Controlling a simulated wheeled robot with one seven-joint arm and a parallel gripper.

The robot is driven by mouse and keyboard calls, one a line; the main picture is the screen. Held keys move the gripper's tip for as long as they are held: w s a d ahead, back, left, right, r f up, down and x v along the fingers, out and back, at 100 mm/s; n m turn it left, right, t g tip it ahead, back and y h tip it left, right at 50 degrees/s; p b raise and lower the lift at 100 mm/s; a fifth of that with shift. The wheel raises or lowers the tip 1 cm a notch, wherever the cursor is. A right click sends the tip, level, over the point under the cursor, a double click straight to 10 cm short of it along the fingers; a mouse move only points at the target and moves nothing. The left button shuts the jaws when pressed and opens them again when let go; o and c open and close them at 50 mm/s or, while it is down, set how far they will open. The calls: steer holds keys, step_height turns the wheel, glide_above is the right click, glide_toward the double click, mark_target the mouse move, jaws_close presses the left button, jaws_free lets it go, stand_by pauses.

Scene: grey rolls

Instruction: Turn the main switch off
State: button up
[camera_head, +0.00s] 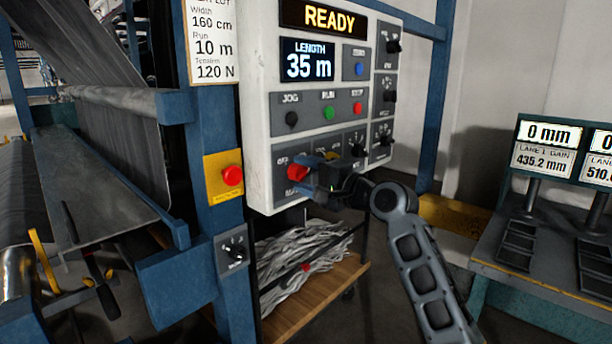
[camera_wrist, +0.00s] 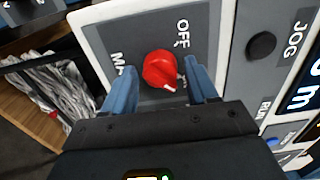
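The main switch is a red rotary knob (camera_wrist: 160,68) on a dark plate of the control panel. In the wrist view "OFF" reads above it, a partly hidden "MA…" label is at its left, and another label is mostly covered by the right finger. The knob's white mark points down and slightly right in that view, away from "OFF". The knob also shows in the head view (camera_head: 297,171), partly beside my gripper (camera_head: 316,178). My gripper (camera_wrist: 157,72) is open, its blue fingers on either side of the knob with visible gaps.
The control panel (camera_head: 262,150) carries a "READY" display (camera_head: 322,18), a "35 m" display (camera_head: 307,61), jog, run and stop buttons, and several black knobs. A red button on a yellow plate (camera_head: 215,188) is at its left. A wooden cart (camera_head: 300,310) with grey scrap stands below.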

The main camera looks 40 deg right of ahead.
steer(key=c, duration=0.9)
steer(key=shift+f+n+b, duration=0.15)
steer(key=shift+n+b, duration=0.15)
steer(key=shift+b, duration=0.1)
steer(key=n+b, duration=0.2)
steer(key=shift+f+n, duration=0.1)
steer(key=shift+n, duration=0.3)
steer(key=n+b, duration=0.4)
steer(key=n, duration=0.1)
steer(key=shift+n+b, duration=3.45)
steer(key=shift+n, duration=1.25)
